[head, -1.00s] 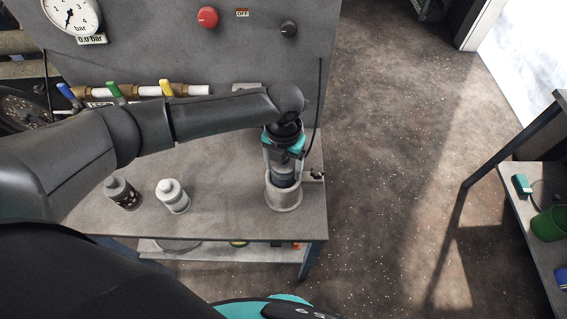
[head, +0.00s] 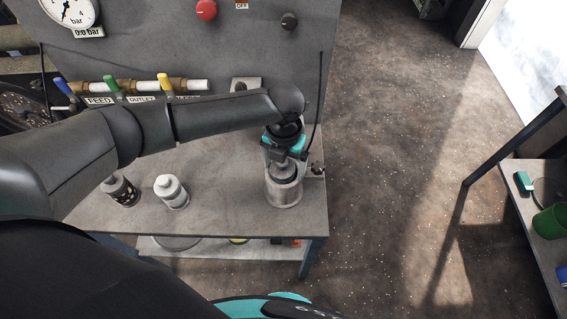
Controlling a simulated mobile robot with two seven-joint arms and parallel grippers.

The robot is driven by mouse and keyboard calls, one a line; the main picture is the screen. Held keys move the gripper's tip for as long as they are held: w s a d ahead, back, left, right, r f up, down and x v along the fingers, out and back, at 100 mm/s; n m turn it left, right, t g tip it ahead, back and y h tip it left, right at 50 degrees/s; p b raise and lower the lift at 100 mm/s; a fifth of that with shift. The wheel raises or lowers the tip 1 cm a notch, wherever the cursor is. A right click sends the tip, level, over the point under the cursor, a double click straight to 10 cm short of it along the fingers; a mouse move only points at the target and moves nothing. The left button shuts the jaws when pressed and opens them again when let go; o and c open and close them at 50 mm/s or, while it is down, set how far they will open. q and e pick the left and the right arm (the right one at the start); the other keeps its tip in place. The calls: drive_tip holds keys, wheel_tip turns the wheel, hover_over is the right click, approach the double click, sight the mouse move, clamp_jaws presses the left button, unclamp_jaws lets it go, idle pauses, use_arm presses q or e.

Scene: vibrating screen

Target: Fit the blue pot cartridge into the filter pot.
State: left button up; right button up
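The filter pot (head: 284,194) is a grey metal cup standing upright near the right front corner of the bench. My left gripper (head: 285,160), black with teal parts, points down right over the pot's mouth. Its fingers sit on either side of the top of the blue pot cartridge (head: 285,171), which looks dark here. The cartridge stands upright with its lower part hidden inside the pot; how deep it sits I cannot tell. My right gripper is not in view.
A dark perforated cartridge (head: 121,191) and a white cartridge (head: 172,192) stand on the bench (head: 225,205) to the left. A panel with valves and a gauge (head: 68,10) rises behind. A small valve (head: 317,170) sits right of the pot.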

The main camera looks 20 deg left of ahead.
use_arm(q)
drive_tip(key=shift+a, duration=0.1)
wheel_tip(320, 180, up, 15)
drive_tip(key=shift+r, duration=0.15)
idle(0.5)
idle(0.4)
